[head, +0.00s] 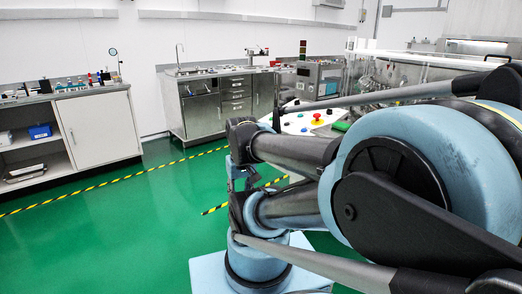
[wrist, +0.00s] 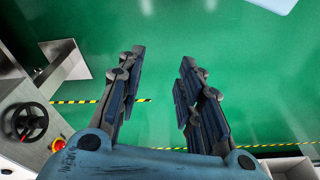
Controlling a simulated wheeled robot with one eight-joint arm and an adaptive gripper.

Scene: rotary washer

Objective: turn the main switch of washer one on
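A white control panel (head: 300,122) with a red emergency button (head: 317,117) and several small coloured buttons shows in the head view, partly hidden behind my arm. I cannot pick out the main switch among its controls. A glass-walled machine (head: 385,75), likely the washer, stands behind the panel. In the wrist view my gripper (wrist: 161,57) points down over the green floor, its fingers apart with nothing between them. My gripper is not clear in the head view.
A steel sink cabinet (head: 203,105) stands against the back wall. A white bench (head: 97,130) with bottles and shelves stands at the left. Yellow-black tape (head: 110,180) marks the green floor (head: 120,235), which is clear at the left.

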